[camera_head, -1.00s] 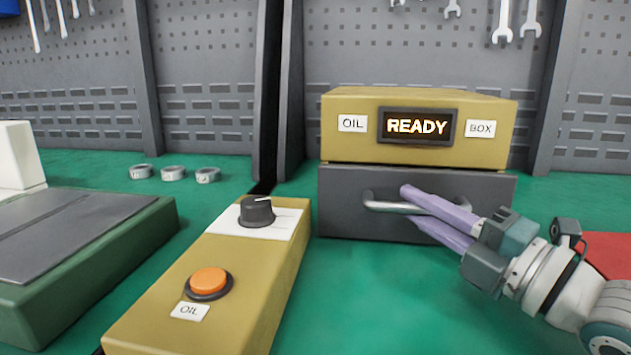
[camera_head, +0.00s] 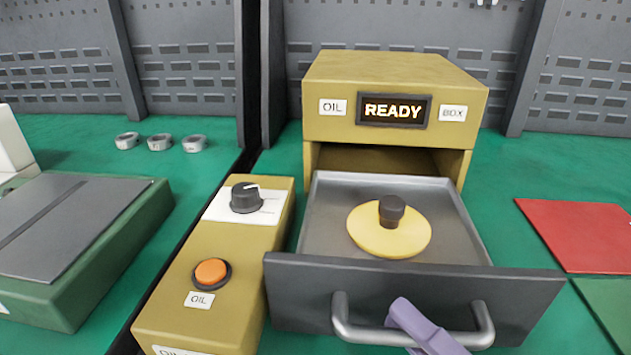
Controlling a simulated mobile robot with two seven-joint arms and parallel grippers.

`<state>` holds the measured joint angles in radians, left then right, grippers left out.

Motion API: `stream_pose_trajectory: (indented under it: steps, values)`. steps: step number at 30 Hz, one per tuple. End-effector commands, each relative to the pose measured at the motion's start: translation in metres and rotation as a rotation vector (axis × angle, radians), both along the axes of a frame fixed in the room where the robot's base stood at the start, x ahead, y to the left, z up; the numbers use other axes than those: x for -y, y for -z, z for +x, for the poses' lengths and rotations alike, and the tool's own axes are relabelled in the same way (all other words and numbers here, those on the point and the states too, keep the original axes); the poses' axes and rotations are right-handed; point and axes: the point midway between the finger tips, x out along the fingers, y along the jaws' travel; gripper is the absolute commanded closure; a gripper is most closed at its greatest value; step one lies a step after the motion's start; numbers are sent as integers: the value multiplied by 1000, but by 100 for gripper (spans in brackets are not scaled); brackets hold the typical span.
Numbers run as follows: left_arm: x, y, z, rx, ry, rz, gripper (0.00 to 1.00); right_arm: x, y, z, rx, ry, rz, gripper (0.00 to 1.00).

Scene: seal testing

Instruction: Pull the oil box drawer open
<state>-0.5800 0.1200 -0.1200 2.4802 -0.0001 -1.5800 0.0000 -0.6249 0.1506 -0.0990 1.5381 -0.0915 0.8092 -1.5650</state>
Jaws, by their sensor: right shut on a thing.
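The oil box (camera_head: 395,80) is a yellow housing with a lit READY display (camera_head: 393,110) on its front. Its grey drawer (camera_head: 470,222) stands pulled well out toward me. Inside the drawer lies a round yellow plate (camera_head: 372,238) with a dark knob (camera_head: 391,208) on top. My right gripper (camera_head: 408,318) has purple fingers and is shut on the drawer's metal handle (camera_head: 343,322), near its middle. The rest of that gripper is cut off by the bottom edge. My left gripper is not in view.
A yellow control box with a dark dial (camera_head: 246,197) and an orange button (camera_head: 211,272) stands close left of the drawer. Three metal rings (camera_head: 160,142) lie at the back left. A red mat (camera_head: 580,232) lies to the right.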

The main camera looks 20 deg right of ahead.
Motion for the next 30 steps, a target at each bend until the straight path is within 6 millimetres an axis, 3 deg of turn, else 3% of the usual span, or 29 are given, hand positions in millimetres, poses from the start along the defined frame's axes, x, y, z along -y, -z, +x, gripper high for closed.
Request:
stream_pose_trajectory:
  steps: [15,16,23,30]
  values:
    - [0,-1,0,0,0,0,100,-4,0,-6,2,-1,0,100]
    - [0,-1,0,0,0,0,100,-4,0,-6,2,-1,0,79]
    - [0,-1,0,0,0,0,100,-4,0,-6,1,-1,0,53]
    - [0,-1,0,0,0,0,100,-4,0,-6,0,-1,0,53]
